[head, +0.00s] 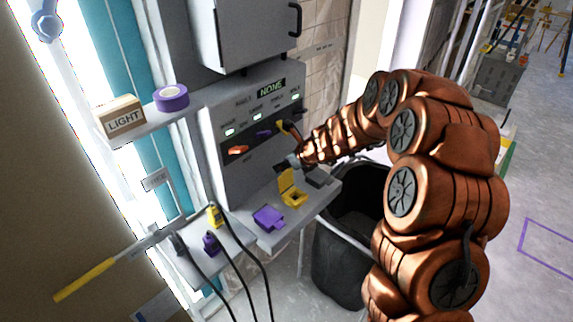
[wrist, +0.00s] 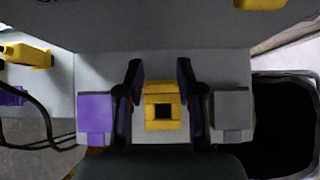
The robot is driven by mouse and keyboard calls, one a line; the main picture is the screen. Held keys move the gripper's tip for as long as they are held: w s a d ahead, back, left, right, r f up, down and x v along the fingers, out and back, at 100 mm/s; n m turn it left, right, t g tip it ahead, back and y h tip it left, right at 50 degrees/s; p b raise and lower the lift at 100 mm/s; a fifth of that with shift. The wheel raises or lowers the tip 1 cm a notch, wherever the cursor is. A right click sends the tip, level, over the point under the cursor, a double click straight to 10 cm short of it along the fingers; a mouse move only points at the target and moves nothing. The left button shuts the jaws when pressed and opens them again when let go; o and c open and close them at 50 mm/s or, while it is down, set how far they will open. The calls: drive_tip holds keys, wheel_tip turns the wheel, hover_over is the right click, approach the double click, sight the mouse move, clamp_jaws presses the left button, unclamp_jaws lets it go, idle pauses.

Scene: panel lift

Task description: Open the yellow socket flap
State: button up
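The yellow socket (head: 294,199) is on the sloped grey shelf of the panel. Its yellow flap (head: 287,181) stands raised in the head view. In the wrist view the yellow socket (wrist: 163,120) shows a dark square opening, uncovered. My gripper (wrist: 160,68) is open and empty, with its two dark fingers apart on either side of the yellow socket in the picture. In the head view my gripper (head: 291,160) is above and behind the socket, near the panel face. I cannot tell whether a finger touches the flap.
A purple socket (wrist: 95,115) and a grey socket (wrist: 230,110) flank the yellow one, both covered. Yellow plug (head: 215,215) and purple plug (head: 211,243) with black cables stand on a side shelf. A black bin (head: 345,265) is below right. Levers (head: 238,150) project from the panel.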

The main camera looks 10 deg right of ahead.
drive_tip(key=shift+o, duration=0.8)
drive_tip(key=shift+f, duration=0.1)
drive_tip(key=shift+o, duration=1)
drive_tip(key=shift+d, duration=0.1)
drive_tip(key=v, duration=1.2)
